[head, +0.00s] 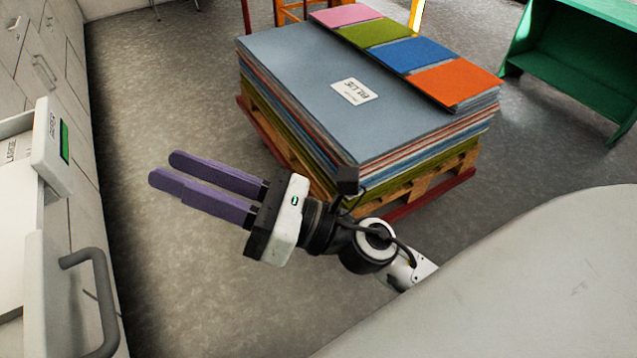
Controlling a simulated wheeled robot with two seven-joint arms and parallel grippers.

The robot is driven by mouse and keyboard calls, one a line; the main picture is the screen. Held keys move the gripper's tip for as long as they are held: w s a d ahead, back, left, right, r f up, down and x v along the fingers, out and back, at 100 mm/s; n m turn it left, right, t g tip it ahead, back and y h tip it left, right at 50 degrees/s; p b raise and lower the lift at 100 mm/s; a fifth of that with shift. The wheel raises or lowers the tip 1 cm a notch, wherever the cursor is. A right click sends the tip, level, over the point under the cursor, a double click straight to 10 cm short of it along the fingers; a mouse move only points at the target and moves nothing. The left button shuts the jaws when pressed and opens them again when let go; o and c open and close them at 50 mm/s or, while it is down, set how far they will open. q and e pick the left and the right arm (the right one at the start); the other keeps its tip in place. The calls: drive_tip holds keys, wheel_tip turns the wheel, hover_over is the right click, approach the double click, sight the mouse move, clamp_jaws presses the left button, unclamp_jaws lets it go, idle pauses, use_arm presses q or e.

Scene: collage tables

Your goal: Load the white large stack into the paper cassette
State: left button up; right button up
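At the left edge is an open white tray-like drawer, perhaps the paper cassette; its front panel (47,150) has a dark label and a green strip. A flat white surface (14,205) shows beside it, cut off by the frame; I cannot tell if it is paper or the drawer's floor. No separate white large stack can be made out. My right gripper (167,170) points left with two purple fingers, above the floor and to the right of the panel. Nothing shows between the fingers; their spacing is hard to judge. My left gripper is not in view.
A pallet (425,187) carries a tall stack of coloured sheets (300,70) labelled blue, with pink, green, blue and orange piles on top. A grey handle (97,290) juts out lower left. A green shelf unit (570,65) stands right. Grey floor (150,100) is clear between.

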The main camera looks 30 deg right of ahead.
drive_tip(key=d+f+m+h, duration=0.5)
drive_tip(key=f+m+h, duration=0.1)
drive_tip(key=f+m, duration=0.6)
drive_tip(key=d+f+m+h, duration=0.55)
drive_tip(key=f+m, duration=0.45)
drive_tip(key=m, duration=0.3)
drive_tip(key=s+f+m+g, duration=0.3)
drive_tip(key=s+f+m, duration=0.3)
drive_tip(key=f, duration=0.3)
drive_tip(key=s+d+f+m+g+h, duration=0.1)
drive_tip(key=s+f+m+g, duration=0.3)
drive_tip(key=f, duration=0.5)
drive_tip(key=s+m, duration=0.2)
drive_tip(key=m, duration=0.1)
drive_tip(key=shift+s+d+f+m, duration=0.2)
drive_tip(key=shift+s+f+m, duration=0.05)
drive_tip(key=shift+s+m, duration=0.15)
drive_tip(key=shift+w, duration=0.1)
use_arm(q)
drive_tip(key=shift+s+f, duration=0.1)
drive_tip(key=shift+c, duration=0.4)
